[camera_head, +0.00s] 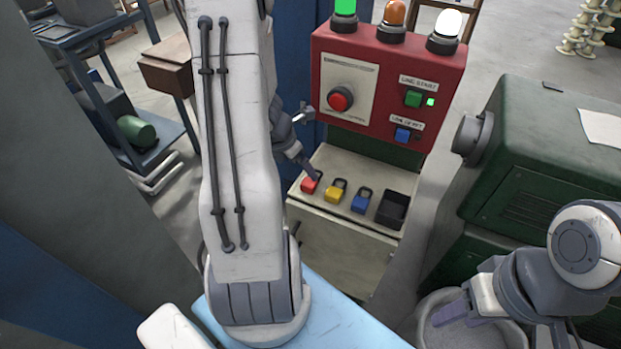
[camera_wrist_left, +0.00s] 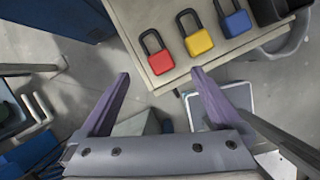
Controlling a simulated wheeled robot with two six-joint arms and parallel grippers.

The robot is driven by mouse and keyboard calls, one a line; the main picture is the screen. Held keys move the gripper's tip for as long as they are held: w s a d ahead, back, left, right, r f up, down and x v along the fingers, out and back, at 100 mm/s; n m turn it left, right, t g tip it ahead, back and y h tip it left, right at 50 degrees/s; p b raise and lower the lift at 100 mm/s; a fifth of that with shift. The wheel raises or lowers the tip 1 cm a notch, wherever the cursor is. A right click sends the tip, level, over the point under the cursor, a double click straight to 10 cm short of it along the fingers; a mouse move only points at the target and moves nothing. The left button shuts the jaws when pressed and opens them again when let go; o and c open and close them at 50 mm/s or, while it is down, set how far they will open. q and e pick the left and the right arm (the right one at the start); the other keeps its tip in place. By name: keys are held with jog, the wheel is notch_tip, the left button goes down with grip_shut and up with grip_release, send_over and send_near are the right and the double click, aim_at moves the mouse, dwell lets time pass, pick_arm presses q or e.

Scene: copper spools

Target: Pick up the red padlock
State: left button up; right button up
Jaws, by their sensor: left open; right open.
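The red padlock (camera_head: 309,186) lies on the cream shelf (camera_head: 345,228) below the red control panel, leftmost in a row with a yellow padlock (camera_head: 332,195) and a blue padlock (camera_head: 359,204). My left gripper (camera_head: 312,146) is open and empty, its lower finger close to the red padlock. In the left wrist view the red padlock (camera_wrist_left: 161,63) appears between and just beyond the open fingertips (camera_wrist_left: 161,75), shackle pointing up-left; I cannot tell whether a finger touches it. My right gripper (camera_head: 488,322) is open and appears over a grey bucket at the lower right.
The red panel (camera_head: 453,72) with buttons and lamps rises behind the shelf. A black bin (camera_head: 392,210) sits right of the padlocks. A green machine (camera_head: 540,160) stands at the right. The grey bucket (camera_head: 430,335) is on the lower right.

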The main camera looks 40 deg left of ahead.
pick_arm(q)
jog(key=b, duration=0.2)
send_over(305, 184)
notch_tip(305, 184, down, 4)
jog(key=shift+f, duration=0.1)
jog(key=x, duration=0.5)
jog(key=shift+w+a+f+b, duration=0.15)
jog(key=shift+w+b, duration=0.15)
jog(key=shift+b, duration=0.05)
grip_shut()
